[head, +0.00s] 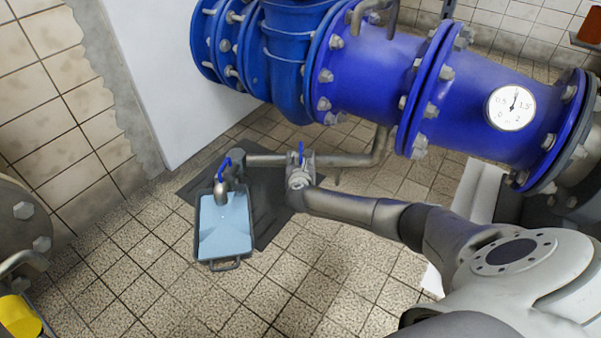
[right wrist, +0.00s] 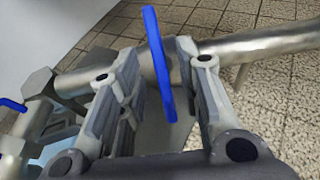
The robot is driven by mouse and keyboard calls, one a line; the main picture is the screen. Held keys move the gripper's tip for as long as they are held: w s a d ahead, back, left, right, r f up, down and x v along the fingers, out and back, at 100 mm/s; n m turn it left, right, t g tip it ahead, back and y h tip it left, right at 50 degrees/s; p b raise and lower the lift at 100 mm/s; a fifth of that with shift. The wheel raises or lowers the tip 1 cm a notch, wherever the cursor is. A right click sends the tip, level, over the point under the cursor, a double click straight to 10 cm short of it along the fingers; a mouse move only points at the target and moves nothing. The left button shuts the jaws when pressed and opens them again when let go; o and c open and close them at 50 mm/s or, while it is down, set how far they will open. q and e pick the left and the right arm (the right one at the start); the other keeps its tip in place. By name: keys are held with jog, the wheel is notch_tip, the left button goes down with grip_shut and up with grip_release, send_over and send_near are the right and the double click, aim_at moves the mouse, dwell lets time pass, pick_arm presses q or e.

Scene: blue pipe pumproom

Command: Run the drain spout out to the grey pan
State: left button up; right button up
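The grey pan (head: 200,250) sits on the floor, partly on a dark mat, with a light blue surface inside it. The drain spout (head: 221,190) ends above the pan's far end, at the left of a grey drain pipe (head: 265,160). A blue lever (head: 224,164) stands by the spout. My right gripper (head: 301,170) is at the drain pipe, right of the pan. In the right wrist view, a second blue lever (right wrist: 158,65) stands between its two open fingers (right wrist: 160,62), with gaps showing beside it. My left gripper is out of view.
Large blue flanged pipes (head: 380,70) with a round gauge (head: 511,107) cross above the drain pipe. A white wall panel (head: 165,70) stands behind the pan. The dark mat (head: 265,205) lies under the pan. Tiled floor in front is clear.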

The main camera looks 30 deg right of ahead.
jog(key=v, duration=0.9)
dwell(0.3)
